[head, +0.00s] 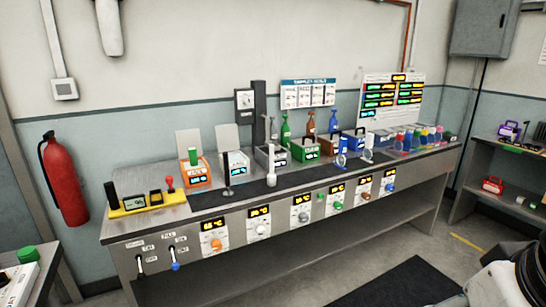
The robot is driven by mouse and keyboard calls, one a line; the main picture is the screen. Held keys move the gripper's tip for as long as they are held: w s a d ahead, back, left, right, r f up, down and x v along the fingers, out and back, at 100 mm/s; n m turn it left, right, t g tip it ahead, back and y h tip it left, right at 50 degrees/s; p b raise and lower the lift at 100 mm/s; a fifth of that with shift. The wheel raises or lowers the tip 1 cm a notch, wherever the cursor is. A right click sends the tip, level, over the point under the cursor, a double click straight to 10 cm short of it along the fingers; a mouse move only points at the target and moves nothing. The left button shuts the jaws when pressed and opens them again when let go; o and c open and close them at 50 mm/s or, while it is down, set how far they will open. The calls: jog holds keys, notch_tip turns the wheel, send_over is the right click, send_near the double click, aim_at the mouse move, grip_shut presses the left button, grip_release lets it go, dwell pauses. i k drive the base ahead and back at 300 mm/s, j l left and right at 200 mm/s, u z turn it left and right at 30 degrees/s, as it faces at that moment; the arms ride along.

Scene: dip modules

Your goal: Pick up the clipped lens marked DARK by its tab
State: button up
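I cannot make out a lens marked DARK; no such word is readable in the head view. Two small upright pieces, a blue-and-white one (341,158) and a whitish one (368,155), stand near the front of the bench right of centre. They are too small to tell whether either is a clipped lens or has a tab. My gripper is not in view. A white and black part at the lower right corner looks like my own arm.
A long steel bench (300,235) carries an orange-and-white module (195,173), a green module (305,150), and several bottles. Knobs and displays line its front. A yellow tray (147,203) sits at its left end. A fire extinguisher (63,180) hangs left. A dark mat (395,283) lies on the floor.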

aim_at(192, 151)
jog(key=i+j, duration=0.25)
jog(key=i, duration=0.2)
jog(key=i+j, duration=0.25)
jog(key=i, duration=0.25)
jog(key=i+j+u, duration=0.1)
jog(key=i+j, duration=0.15)
jog(key=i, duration=0.2)
jog(key=i+j, duration=0.2)
jog(key=i, duration=0.3)
jog(key=i+j+u, duration=0.1)
jog(key=i, duration=0.35)
jog(key=j, duration=0.1)
